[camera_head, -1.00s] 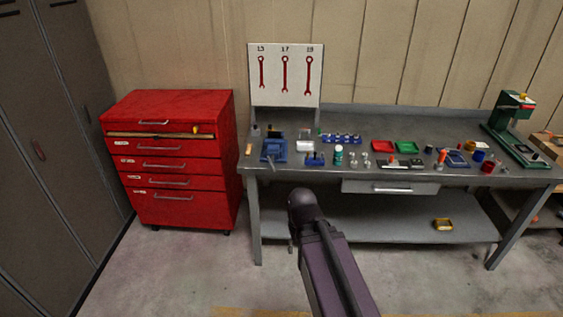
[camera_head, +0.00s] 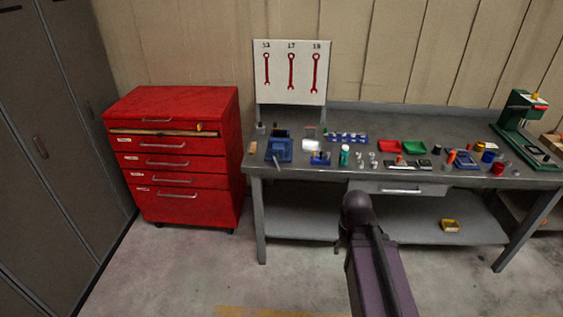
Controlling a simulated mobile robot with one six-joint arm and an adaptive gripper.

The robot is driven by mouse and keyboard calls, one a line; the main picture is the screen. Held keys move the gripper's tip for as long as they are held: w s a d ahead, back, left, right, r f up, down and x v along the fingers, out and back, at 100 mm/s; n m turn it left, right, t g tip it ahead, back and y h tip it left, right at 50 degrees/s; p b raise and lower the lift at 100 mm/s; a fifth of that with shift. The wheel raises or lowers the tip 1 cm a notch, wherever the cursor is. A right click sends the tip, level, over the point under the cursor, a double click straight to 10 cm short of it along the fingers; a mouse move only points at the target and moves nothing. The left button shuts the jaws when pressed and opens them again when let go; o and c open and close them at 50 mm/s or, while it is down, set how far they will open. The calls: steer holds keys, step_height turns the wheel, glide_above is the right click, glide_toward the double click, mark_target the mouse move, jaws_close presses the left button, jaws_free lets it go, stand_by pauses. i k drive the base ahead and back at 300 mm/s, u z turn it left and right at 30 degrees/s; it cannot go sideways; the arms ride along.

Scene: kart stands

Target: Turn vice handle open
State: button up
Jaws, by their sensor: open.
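The blue vice (camera_head: 279,150) sits on the left part of the grey workbench, near its front edge. A thin grey handle (camera_head: 277,163) shows at the front of the vice and hangs down at a slant; it is too small to tell how far it is turned. My dark arm rises from the bottom of the view, with its rounded joint in front of the bench drawer, to the right of the vice and apart from it. My gripper cannot be made out in this view.
The workbench (camera_head: 300,177) holds several small parts, red and green trays (camera_head: 413,147) and a green drill press (camera_head: 522,120) at the right. A red drawer cabinet (camera_head: 187,207) stands to the left.

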mark_target(276, 160)
steer(key=u, duration=0.05)
steer(key=i, duration=1)
steer(key=z, duration=0.05)
